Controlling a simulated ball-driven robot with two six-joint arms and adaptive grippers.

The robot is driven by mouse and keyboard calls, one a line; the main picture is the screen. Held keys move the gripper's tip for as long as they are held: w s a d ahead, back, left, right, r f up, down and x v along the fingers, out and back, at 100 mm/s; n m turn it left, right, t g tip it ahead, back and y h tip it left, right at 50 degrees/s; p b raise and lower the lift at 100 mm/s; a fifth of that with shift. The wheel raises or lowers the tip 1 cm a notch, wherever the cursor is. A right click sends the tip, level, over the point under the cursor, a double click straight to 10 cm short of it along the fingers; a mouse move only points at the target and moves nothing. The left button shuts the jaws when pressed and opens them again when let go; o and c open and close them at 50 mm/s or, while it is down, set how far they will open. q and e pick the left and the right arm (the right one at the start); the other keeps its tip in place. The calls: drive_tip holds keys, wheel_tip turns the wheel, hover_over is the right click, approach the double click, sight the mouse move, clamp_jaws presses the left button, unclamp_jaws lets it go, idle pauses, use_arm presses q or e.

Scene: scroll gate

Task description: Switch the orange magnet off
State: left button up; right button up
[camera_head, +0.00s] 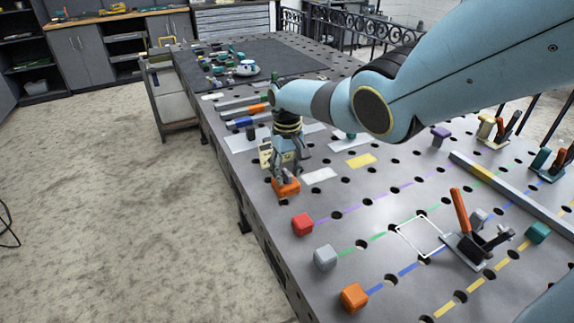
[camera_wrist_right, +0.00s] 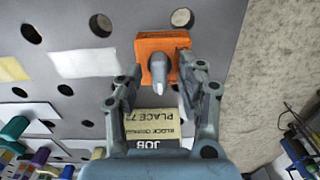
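The orange magnet (camera_head: 286,188) is a block at the left edge of the steel table, below my right gripper (camera_head: 287,174). In the right wrist view the orange magnet (camera_wrist_right: 179,41) lies ahead of the fingers, with a grey lever or knob (camera_wrist_right: 158,67) on its face. My right gripper (camera_wrist_right: 157,70) is open. Its fingers are on either side of the knob, with visible gaps, and look apart from it. The knob points toward the palm in that view. My left gripper is not in view.
A cream job card (camera_wrist_right: 152,123) lies close to the magnet. Red (camera_head: 302,224), grey (camera_head: 325,257) and orange (camera_head: 354,297) cubes stand along the near left edge. A toggle clamp with an orange handle (camera_head: 461,212) stands at right. Coloured bars (camera_head: 240,122) lie behind the gripper.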

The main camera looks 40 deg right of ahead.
sight(287, 172)
drive_tip(key=shift+r, duration=0.1)
wheel_tip(287, 172, up, 12)
idle(0.5)
idle(0.4)
